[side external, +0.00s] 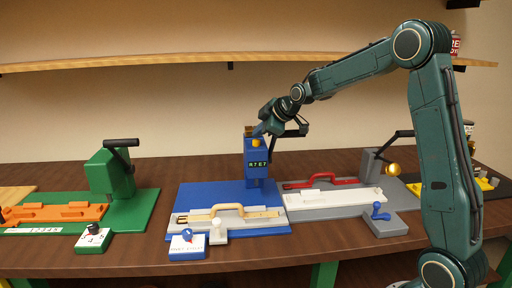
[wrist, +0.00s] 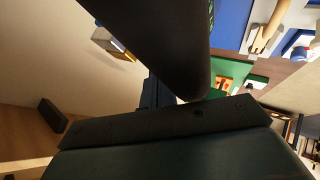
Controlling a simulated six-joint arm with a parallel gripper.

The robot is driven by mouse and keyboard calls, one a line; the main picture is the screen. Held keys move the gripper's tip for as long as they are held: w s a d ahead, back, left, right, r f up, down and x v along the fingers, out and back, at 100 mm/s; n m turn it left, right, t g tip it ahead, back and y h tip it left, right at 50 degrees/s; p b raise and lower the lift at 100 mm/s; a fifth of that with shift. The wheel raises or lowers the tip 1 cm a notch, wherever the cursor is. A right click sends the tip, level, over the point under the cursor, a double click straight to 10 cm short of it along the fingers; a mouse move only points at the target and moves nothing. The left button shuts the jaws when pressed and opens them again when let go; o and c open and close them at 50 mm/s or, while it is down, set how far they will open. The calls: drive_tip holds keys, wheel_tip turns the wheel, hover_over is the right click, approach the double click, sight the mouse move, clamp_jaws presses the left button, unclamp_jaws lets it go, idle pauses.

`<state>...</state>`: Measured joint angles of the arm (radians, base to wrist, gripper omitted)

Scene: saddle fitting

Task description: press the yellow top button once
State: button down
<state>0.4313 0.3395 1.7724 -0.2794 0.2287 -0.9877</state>
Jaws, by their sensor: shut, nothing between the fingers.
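The yellow top button (side external: 256,143) sits on the upper part of the blue upright station (side external: 257,157), above a small display panel. My gripper (side external: 259,130) is shut and empty, with its tips just above and beside the button in the side view. I cannot tell whether the tips touch it. In the wrist view my gripper (wrist: 200,98) shows as large dark shapes that block much of the picture. I cannot make out the button there.
A wooden shelf (side external: 180,64) runs along the wall above.

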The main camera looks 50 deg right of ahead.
drive_tip(key=shift+d+f, duration=0.5)
drive_tip(key=shift+f, duration=0.3)
idle(0.4)
drive_tip(key=shift+r+g, duration=0.15)
drive_tip(key=shift+g, duration=0.15)
drive_tip(key=shift+w+d+r, duration=0.1)
drive_tip(key=shift+r, duration=2.2)
drive_tip(key=shift+a+r, duration=0.2)
drive_tip(key=shift+r, duration=0.05)
